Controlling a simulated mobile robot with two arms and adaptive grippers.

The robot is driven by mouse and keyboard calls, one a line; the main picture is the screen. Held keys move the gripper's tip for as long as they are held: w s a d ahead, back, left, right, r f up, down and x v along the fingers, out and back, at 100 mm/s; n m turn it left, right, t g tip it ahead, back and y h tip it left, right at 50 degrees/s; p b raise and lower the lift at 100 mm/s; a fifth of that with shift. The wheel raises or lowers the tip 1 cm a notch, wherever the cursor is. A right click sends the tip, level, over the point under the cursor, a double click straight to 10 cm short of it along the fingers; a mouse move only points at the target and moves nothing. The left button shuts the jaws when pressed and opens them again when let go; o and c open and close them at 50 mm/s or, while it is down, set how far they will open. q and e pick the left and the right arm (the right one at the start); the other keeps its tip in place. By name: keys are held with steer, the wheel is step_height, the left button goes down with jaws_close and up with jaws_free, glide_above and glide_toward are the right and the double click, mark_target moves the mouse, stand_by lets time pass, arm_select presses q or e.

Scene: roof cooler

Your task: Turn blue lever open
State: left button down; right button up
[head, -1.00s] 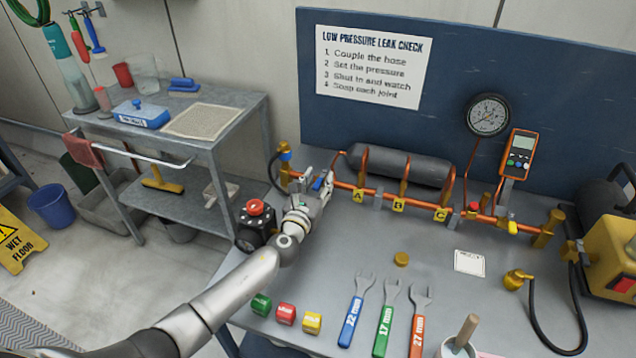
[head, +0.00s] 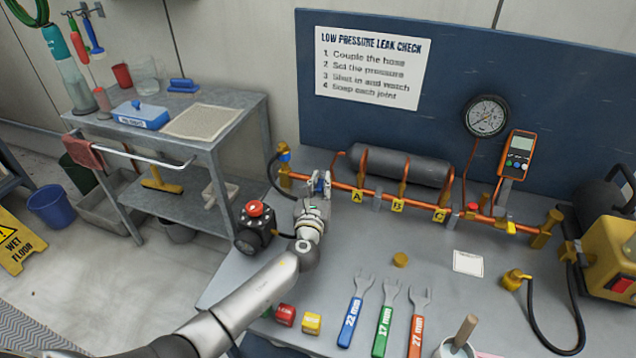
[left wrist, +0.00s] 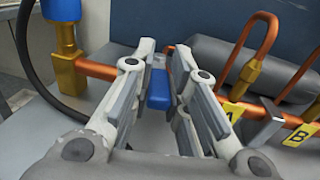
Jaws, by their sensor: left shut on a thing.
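The blue lever (left wrist: 159,88) sits on the copper pipe at the left end of the rig, between the fingers of my left gripper (left wrist: 158,75) in the left wrist view. In the head view my left gripper (head: 319,183) is at the pipe just left of tag A and largely covers the lever. The gripper is shut on the lever. The valve body under the lever is hidden by the fingers. My right gripper is in neither view.
The copper pipe (head: 420,208) carries yellow tags, with a grey cylinder (head: 400,166) behind it. A black box with a red button (head: 257,230) stands left of my arm. Several wrenches (head: 386,318) lie at the front. A blue-capped brass fitting (left wrist: 65,40) is left of the gripper.

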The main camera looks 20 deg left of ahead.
arm_select(q)
steer(key=shift+w+d+n+y, duration=0.1)
steer(key=shift+d+n+y, duration=0.35)
steer(key=shift+n+y, duration=0.5)
steer(key=shift+w+d+f+n+g+y+b, duration=0.1)
steer(key=shift+d+n+g+y+b, duration=0.1)
steer(key=shift+n+g+y+b, duration=0.55)
steer(key=shift+w+d+n+g+y+b, duration=0.1)
steer(key=shift+d+n+y+b, duration=0.15)
steer(key=shift+y, duration=1.15)
steer(key=shift+n+g+y+b, duration=0.25)
steer(key=shift+n+y+b, duration=0.05)
steer(key=shift+n, duration=0.05)
steer(key=c, duration=1.4)
jaws_free()
